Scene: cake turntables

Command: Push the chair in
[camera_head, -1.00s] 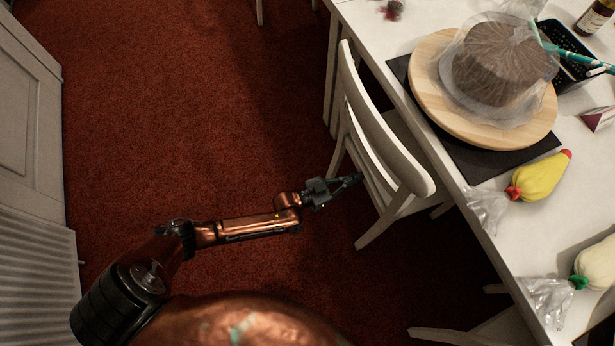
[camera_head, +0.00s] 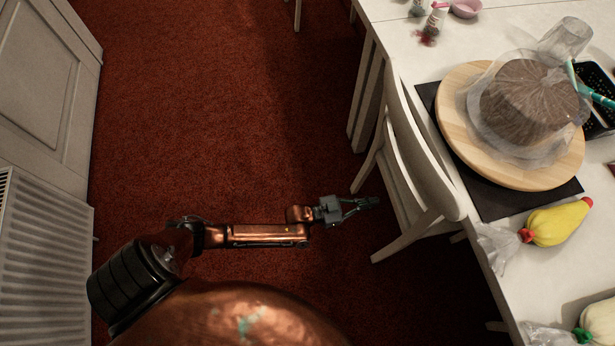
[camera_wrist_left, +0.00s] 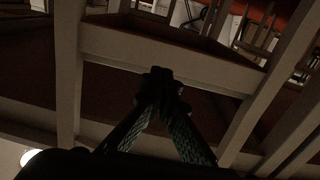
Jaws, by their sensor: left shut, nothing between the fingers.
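A white wooden chair (camera_head: 415,165) stands at the near long side of the white table (camera_head: 405,32), with its curved backrest facing my left arm and its seat partly under the tabletop. My left gripper (camera_head: 372,202) is shut and empty, at the chair's back side near its legs. In the left wrist view the shut fingers (camera_wrist_left: 162,84) point at pale wooden bars (camera_wrist_left: 160,52) of the furniture. I cannot tell whether the fingertips touch the chair. My right gripper is not in view.
A covered cake (camera_head: 527,100) on a round wooden board (camera_head: 455,100) and a yellow piping bag (camera_head: 555,222) lie on the table. A radiator (camera_head: 45,265) and a panelled door (camera_head: 45,85) stand at left. Red carpet (camera_head: 220,110) between them is clear.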

